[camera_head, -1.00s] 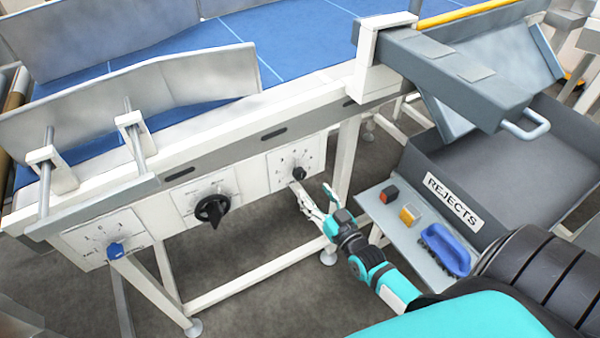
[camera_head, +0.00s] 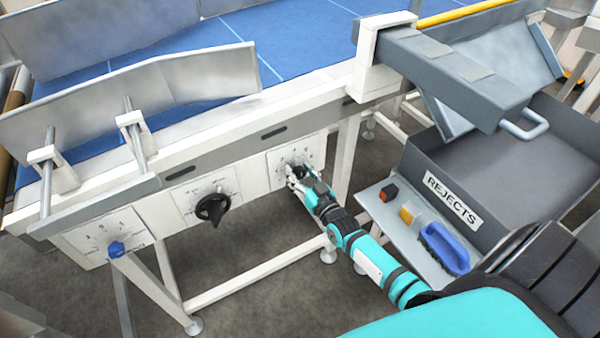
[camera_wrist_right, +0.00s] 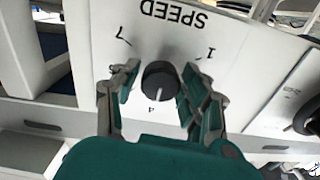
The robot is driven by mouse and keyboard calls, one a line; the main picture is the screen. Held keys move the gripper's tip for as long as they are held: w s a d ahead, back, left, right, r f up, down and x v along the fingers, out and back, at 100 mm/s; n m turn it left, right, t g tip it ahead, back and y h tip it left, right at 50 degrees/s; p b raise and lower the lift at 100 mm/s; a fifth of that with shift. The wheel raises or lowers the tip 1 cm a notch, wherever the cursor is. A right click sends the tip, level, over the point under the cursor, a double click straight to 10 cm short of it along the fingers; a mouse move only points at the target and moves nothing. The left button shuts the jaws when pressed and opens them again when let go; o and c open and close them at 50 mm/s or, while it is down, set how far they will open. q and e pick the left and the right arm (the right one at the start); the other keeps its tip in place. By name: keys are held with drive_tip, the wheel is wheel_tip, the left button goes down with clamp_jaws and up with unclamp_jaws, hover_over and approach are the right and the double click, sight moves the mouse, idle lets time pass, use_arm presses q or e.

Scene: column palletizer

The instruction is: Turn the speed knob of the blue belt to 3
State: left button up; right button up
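The speed knob (camera_wrist_right: 158,80) is a small dark round knob on a white panel marked SPEED, which also shows in the head view (camera_head: 312,149). In the right wrist view the panel is upside down, with 7 to the left, 1 to the right and 4 below the knob. A light mark on the knob seems to point toward 4. My right gripper (camera_wrist_right: 158,90) is open, with one finger on each side of the knob. The right finger is very close; I cannot tell if it touches. In the head view my right gripper (camera_head: 293,175) largely hides the knob. My left gripper is out of view.
The blue belt (camera_head: 210,38) runs above the panels. A larger black knob (camera_head: 211,208) and a blue knob (camera_head: 116,249) sit on panels further left.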

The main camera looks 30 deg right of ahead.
drive_tip(key=c, duration=0.8)
drive_tip(key=shift+n, duration=0.4)
drive_tip(key=n+p, duration=0.1)
drive_tip(key=n, duration=0.1)
drive_tip(key=shift+n, duration=2.5)
drive_tip(key=o, duration=1.2)
drive_tip(key=shift+a, duration=0.1)
drive_tip(key=shift+s, duration=0.1)
